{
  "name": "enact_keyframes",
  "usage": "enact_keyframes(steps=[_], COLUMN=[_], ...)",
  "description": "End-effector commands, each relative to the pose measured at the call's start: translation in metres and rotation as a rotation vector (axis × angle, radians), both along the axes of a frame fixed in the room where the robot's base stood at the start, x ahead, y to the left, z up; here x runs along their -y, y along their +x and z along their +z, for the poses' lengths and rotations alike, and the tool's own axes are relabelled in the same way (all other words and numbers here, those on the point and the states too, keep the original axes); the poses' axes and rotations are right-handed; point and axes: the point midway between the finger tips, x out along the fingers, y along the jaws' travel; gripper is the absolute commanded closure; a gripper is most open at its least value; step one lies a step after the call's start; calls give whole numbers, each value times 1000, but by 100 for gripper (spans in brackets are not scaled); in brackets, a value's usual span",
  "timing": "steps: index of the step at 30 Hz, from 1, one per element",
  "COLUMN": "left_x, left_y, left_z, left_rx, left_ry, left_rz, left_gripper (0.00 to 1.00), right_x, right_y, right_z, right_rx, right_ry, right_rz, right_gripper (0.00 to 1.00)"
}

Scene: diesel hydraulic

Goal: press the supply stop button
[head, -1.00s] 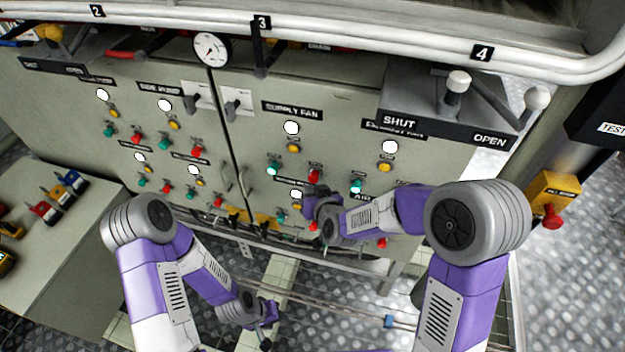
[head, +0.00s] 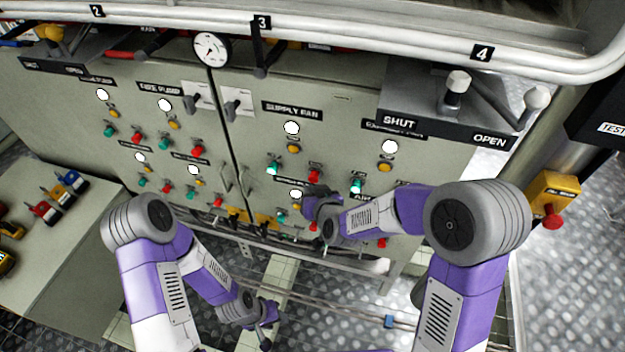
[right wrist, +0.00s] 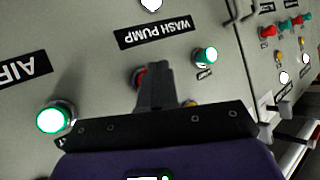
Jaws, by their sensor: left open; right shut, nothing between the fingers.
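The red supply stop button (head: 314,176) is on the grey panel, below and right of the "SUPPLY FAN" label (head: 292,111). My right gripper (head: 312,190) is shut and empty, just below that button in the head view. In the right wrist view its closed fingers (right wrist: 156,72) partly cover the red button (right wrist: 140,77). I cannot tell whether they touch it. The lit green supply button (head: 273,168) is to the left; it also shows in the wrist view (right wrist: 206,55). My left gripper (head: 270,326) is open and empty, low in front of the panel.
Another lit green button (head: 356,187) is right of my right gripper. The "WASH PUMP" label (right wrist: 155,35) and its white lamp (head: 296,194) are close by. A rail (head: 330,258) runs along the panel's bottom. A yellow box with a red button (head: 552,215) is at far right.

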Motion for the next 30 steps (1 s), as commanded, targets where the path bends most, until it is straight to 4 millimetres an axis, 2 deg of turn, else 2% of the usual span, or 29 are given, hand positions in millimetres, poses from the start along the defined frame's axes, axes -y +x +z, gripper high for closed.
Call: enact_keyframes(steps=[30], left_x=[0], left_y=[0], left_z=[-4], left_rx=[0], left_ry=[0], left_rz=[0], left_gripper=[57], right_x=[3], right_y=[8], right_z=[0], right_rx=[0], right_ry=[0], right_rz=[0], right_gripper=[100])
